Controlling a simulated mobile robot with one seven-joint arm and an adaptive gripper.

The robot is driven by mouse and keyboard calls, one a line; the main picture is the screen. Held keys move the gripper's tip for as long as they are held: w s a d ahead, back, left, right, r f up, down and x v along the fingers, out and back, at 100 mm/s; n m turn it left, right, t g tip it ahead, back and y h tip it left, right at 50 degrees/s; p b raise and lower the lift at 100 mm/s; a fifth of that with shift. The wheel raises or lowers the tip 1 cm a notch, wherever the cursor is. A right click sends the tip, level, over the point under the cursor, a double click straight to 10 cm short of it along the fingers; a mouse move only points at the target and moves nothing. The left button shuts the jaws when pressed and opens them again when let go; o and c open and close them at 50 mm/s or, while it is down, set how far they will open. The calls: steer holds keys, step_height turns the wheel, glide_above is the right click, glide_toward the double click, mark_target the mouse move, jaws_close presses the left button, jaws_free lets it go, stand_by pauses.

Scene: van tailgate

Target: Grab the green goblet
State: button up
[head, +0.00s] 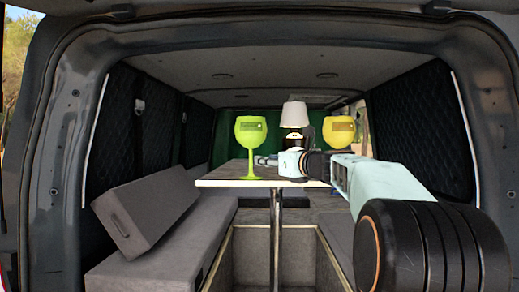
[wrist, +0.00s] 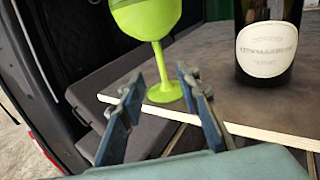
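The green goblet (head: 250,146) stands upright on the left part of the table in the head view. In the wrist view the goblet (wrist: 147,18) is at the top, its stem and base showing just beyond the fingertips. My gripper (wrist: 153,82) is open, with its two blue fingers apart and nothing between them that I can see gripped.
A dark bottle with a white label (wrist: 267,50) stands right of the goblet. A yellow goblet (head: 339,131) and a lamp with a white shade (head: 294,114) are further right. The table's (head: 215,183) edge lies below. A grey bench (head: 165,240) is on the left.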

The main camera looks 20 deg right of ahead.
mark_target(252, 155)
steer(key=w+p, duration=0.1)
steer(key=w, duration=0.1)
steer(key=w+r, duration=0.1)
steer(key=w, duration=0.1)
steer(key=shift+w+a+p, duration=0.15)
steer(key=shift+a+p, duration=0.05)
steer(key=shift+p, duration=0.15)
steer(key=shift+w+a+f+p, duration=0.1)
steer(key=shift+w+a+p, duration=0.3)
steer(key=shift+w, duration=0.65)
steer(key=shift+w+a+r+p, duration=0.15)
steer(key=shift+w+p, duration=0.4)
steer(key=shift+w, duration=0.45)
steer(key=shift+w+a+f+p, duration=0.15)
steer(key=shift+w+a+p, duration=0.25)
steer(key=shift+w, duration=0.65)
steer(key=shift+d, duration=0.1)
jaws_close()
